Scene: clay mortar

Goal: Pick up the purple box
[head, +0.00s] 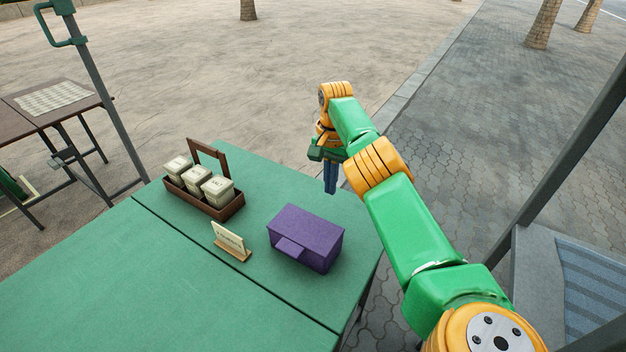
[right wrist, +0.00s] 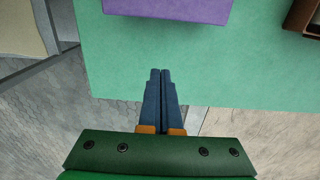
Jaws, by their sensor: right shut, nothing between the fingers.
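The purple box (head: 306,238) sits on the green table (head: 130,275), near its right edge. A small purple flap or tab sticks out on its front side. My right gripper (head: 330,192) is shut and empty, pointing down beyond the box's far side, near the table's far right edge. In the right wrist view the shut fingers (right wrist: 160,72) reach over the table's edge. The purple box (right wrist: 170,8) shows there only in part, at the top of the picture, apart from the fingertips. My left gripper is not in view.
A brown wooden carrier (head: 205,204) with several pale square-topped containers stands left of the box. A small sign (head: 231,241) on a wooden base stands between them. The table's front left is clear. A grey post (head: 105,95) rises beyond the table, and a brown table (head: 25,115) stands at far left.

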